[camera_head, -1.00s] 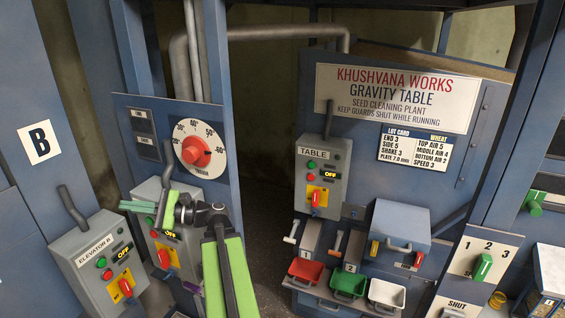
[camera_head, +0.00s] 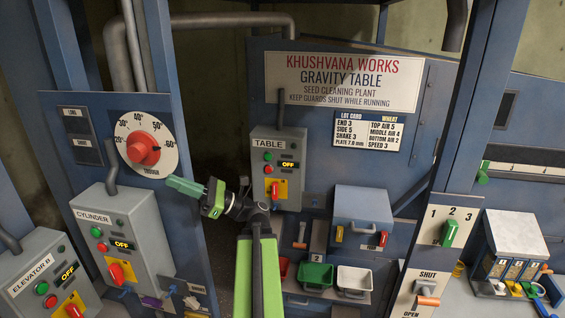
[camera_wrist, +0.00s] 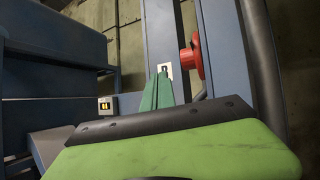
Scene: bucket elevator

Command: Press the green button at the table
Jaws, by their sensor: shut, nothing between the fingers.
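In the wrist view the shut fingers (camera_wrist: 156,92) show near a red knob (camera_wrist: 190,57); the TABLE box is not recognisable there.
The CYLINDER box (camera_head: 120,240) and ELEVATOR B box (camera_head: 48,280) stand at the left with similar buttons. The trough dial (camera_head: 146,145) is on a blue post. Green and white trays (camera_head: 354,280) sit below the TABLE box. A dark gap lies left of the table.

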